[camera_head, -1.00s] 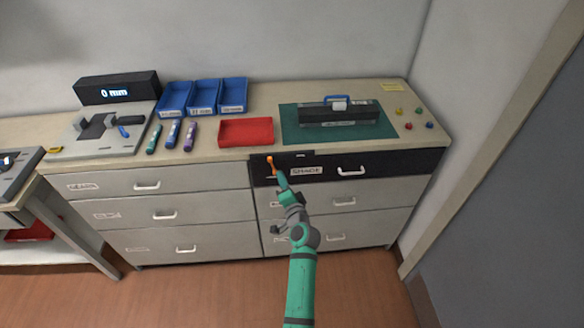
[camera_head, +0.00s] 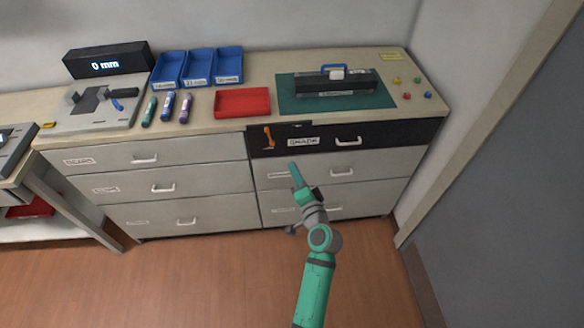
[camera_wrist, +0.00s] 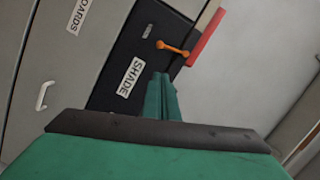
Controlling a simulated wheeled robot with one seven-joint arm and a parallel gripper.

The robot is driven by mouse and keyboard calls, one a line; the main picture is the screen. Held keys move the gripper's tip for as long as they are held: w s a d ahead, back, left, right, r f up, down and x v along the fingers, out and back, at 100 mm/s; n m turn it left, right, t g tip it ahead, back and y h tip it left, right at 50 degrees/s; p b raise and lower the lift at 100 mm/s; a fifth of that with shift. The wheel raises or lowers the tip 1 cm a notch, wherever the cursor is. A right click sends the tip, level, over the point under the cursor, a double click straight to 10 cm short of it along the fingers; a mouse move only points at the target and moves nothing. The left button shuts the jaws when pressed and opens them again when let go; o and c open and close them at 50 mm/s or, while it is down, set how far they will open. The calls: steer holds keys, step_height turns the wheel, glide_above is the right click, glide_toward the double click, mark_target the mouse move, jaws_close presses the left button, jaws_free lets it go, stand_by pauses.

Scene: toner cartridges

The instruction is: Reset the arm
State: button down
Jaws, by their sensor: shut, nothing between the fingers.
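My green arm reaches up from the bottom of the head view. My gripper (camera_head: 293,167) is shut and empty, in front of the right-hand drawers, just below the black drawer labelled SHADE (camera_head: 375,135). In the wrist view the green fingers of my gripper (camera_wrist: 160,80) lie together and point toward the black drawer (camera_wrist: 128,55). An orange handle (camera_head: 268,136) sits on the left part of that drawer's front. It also shows in the wrist view (camera_wrist: 173,48), beyond the fingertips and apart from them.
The counter above holds a red tray (camera_head: 242,114), blue bins (camera_head: 198,82), several pens, a display reading 0 mm (camera_head: 108,62) and a black device (camera_head: 337,88) on a green mat (camera_head: 292,98). Grey drawers (camera_head: 160,187) stand left. Open floor (camera_head: 200,285) lies in front.

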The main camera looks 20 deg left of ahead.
stand_by(0.4)
steer(key=s+d+f+h, duration=0.2)
steer(key=s+d+f, duration=0.2)
steer(key=s, duration=0.3)
steer(key=s+d+f+h, duration=0.3)
steer(key=s+d, duration=0.1)
steer(key=s, duration=0.4)
steer(key=s+d+f+h, duration=0.2)
steer(key=s+d+f, duration=0.2)
steer(key=s, duration=0.3)
steer(key=s+d+r+n+h, duration=0.1)
steer(key=s+r+n, duration=0.1)
steer(key=s, duration=0.5)
steer(key=s+d+r+n+t+h, duration=0.1)
steer(key=s+d+r+n, duration=0.1)
steer(key=s+r, duration=0.3)
steer(key=s+d+r+n+h, duration=0.1)
steer(key=s+r, duration=0.3)
steer(key=s, duration=0.6)
steer(key=shift+d+n, duration=0.5)
steer(key=shift+n, duration=0.3)
